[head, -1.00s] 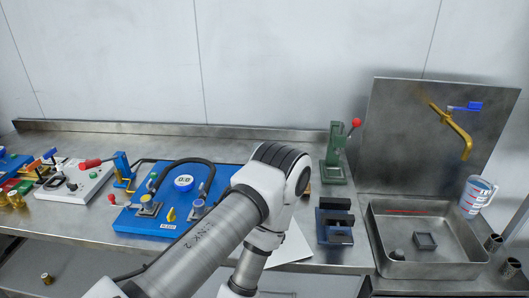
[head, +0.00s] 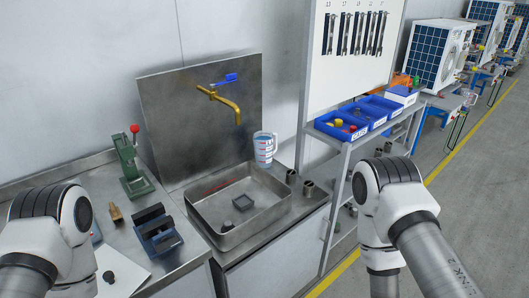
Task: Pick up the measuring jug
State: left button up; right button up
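The measuring jug (head: 264,149) is clear with blue and red markings. It stands upright at the back right corner of the metal sink basin (head: 226,240), on the counter beside the basin rim as far as I can tell. My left arm shows at the lower left and my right arm at the lower right. Neither gripper is in the picture, and both arms are well apart from the jug.
A brass tap (head: 223,101) with a blue lever hangs over the basin. A blue-black vise (head: 157,231) and a green press (head: 132,168) stand to its left. Short metal cylinders (head: 308,188) stand right of the basin. A shelf with blue bins (head: 341,126) is further right.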

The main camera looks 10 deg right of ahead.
aim_at(263, 141)
jog(key=u, duration=0.2)
jog(key=l+u, duration=0.75)
jog(key=l, duration=0.15)
jog(key=l+u, duration=0.4)
jog(key=k, duration=0.05)
